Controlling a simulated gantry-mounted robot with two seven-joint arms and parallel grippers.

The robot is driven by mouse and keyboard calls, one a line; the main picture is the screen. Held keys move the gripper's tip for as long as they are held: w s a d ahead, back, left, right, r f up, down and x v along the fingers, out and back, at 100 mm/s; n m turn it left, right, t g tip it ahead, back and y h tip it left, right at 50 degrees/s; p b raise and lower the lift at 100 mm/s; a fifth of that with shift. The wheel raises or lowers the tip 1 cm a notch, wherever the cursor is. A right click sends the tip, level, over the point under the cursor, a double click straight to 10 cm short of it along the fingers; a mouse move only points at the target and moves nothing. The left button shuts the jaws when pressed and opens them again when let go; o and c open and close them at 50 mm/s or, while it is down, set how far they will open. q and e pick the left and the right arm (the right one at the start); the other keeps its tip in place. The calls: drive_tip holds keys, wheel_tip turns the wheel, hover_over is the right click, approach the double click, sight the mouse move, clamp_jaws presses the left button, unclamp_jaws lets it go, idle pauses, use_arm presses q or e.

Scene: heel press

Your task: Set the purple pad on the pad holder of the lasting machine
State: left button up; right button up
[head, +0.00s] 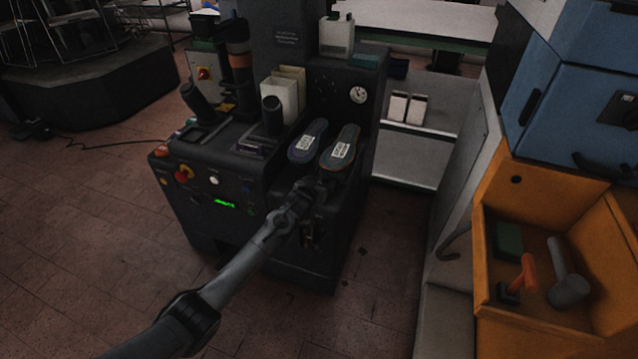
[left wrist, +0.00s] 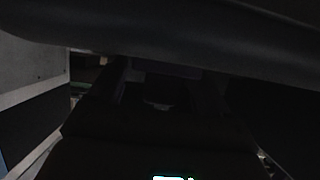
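My left gripper (head: 312,188) is at the machine's front, just below two shoe soles. In the dark left wrist view its fingers (left wrist: 168,95) flank a faint purplish-grey shape (left wrist: 172,70). I cannot tell what this shape is or whether it is gripped. My right gripper is out of view.
The two labelled soles (head: 307,142) (head: 340,147) lie on the machine's top right. Tiled floor is clear at lower left.

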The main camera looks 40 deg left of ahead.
use_arm(q)
drive_tip(key=shift+r, duration=0.1)
